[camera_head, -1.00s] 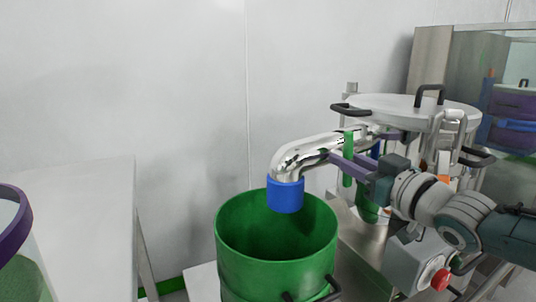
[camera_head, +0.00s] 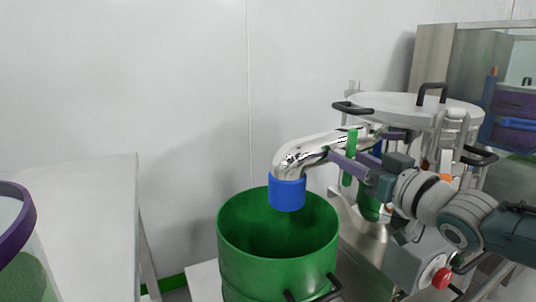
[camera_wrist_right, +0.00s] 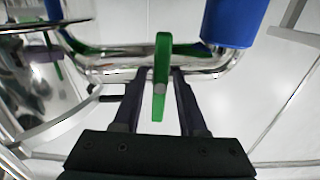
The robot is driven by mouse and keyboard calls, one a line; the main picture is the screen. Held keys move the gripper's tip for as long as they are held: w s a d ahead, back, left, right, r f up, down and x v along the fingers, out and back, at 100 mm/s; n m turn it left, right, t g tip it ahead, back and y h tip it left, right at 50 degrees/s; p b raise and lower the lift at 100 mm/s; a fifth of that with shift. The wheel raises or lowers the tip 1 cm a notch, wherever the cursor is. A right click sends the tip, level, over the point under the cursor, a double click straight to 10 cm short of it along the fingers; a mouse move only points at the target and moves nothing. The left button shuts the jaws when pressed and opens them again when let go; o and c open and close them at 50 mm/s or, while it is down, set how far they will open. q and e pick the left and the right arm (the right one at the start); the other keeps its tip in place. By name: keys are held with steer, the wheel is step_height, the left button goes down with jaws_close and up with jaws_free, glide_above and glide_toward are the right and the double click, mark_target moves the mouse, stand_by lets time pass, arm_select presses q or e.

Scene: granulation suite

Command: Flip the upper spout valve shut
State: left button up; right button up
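The upper spout valve's green lever (camera_head: 349,157) stands upright on the shiny metal spout (camera_head: 312,147), crossing the pipe. The spout bends down into a blue collar (camera_head: 287,192). My right gripper (camera_head: 340,157) is at the lever, with its purple fingers reaching towards the spout. In the right wrist view the lever (camera_wrist_right: 161,80) lies between the two fingers (camera_wrist_right: 159,76), with a gap showing on each side, so the gripper looks open around it. The fingers partly hide the lever in the head view. My left gripper is not in view.
A green drum (camera_head: 277,252) stands below the collar. A lidded vessel (camera_head: 415,108) with black handles is behind my right arm. A grey box with a red button (camera_head: 441,278) sits below the arm. A white table (camera_head: 88,225) is at the left.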

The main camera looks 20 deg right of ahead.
steer(key=shift+o, duration=0.8)
steer(key=shift+s, duration=0.15)
steer(key=shift+s+r+p, duration=0.1)
steer(key=shift+s+p, duration=0.25)
steer(key=shift+s, duration=0.05)
steer(key=s+p, duration=0.3)
steer(key=s, duration=0.5)
steer(key=shift+s+d, duration=0.4)
